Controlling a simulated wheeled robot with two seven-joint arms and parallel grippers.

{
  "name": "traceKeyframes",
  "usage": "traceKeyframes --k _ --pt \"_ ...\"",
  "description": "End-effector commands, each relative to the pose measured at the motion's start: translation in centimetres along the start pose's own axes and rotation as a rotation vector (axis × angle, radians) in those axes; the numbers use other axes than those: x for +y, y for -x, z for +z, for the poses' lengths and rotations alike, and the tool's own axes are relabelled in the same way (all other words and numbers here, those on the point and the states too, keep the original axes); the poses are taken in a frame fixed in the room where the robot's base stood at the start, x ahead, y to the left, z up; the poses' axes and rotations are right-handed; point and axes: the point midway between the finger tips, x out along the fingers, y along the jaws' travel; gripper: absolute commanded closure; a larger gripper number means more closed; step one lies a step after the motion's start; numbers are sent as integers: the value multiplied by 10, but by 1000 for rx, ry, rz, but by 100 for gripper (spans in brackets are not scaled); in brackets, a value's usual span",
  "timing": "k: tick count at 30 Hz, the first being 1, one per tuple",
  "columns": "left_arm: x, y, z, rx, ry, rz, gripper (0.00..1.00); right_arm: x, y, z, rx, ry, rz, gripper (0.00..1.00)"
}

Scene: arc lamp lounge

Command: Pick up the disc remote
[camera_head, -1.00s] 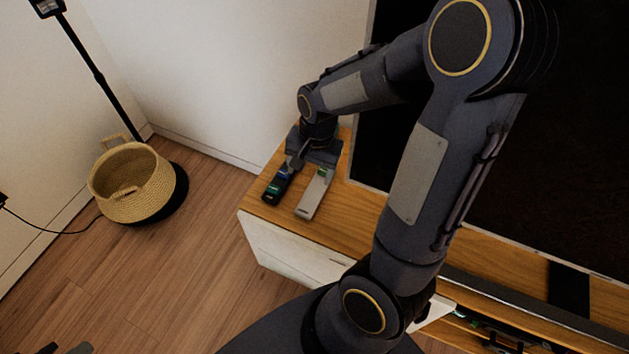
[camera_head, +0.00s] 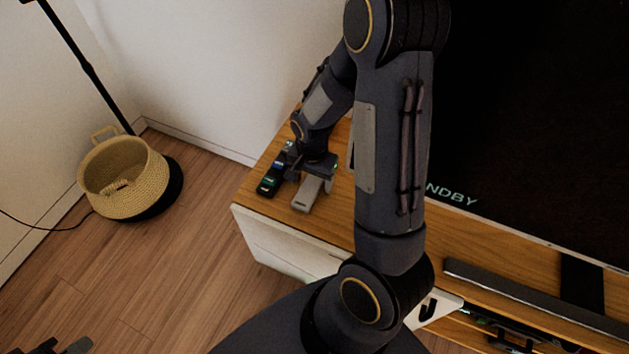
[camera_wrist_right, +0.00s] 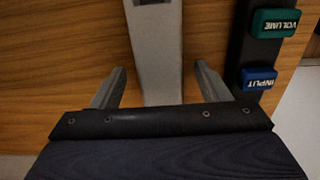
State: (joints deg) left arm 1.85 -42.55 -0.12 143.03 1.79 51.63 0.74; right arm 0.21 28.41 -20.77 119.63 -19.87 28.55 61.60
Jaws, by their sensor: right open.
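A grey remote (camera_head: 306,197) lies on the wooden cabinet top near its left end. A black remote (camera_head: 269,184) lies beside it on the left. No label naming either as the disc remote is readable. My right gripper (camera_head: 312,180) is open and low over the far part of the grey remote, hiding that part. In the right wrist view the grey remote (camera_wrist_right: 157,60) runs between the two open fingers (camera_wrist_right: 158,88), with a gap on each side. The black remote (camera_wrist_right: 247,45), with VOLUME and INPUT buttons, is outside the right-hand finger. My left gripper (camera_head: 61,346) shows only partly at the bottom-left edge.
The cabinet (camera_head: 290,249) has its front edge close to the remotes. A large dark screen (camera_head: 530,120) stands behind my right arm, and a soundbar (camera_head: 530,300) lies right of it. A woven basket (camera_head: 125,185) and lamp pole (camera_head: 85,65) stand on the floor at left.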

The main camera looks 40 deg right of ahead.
Motion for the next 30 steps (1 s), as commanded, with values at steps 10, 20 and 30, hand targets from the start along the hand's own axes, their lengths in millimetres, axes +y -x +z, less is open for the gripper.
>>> traceKeyframes --k 10,20,30 --pt "0 0 0 0 0 0 100 0 1 0 0 0 0 57" --pt "0 0 0 0 0 0 100 0 1 0 0 0 0 83" --pt "5 12 -6 0 0 0 100 -2 40 0 2 1 -6 83"
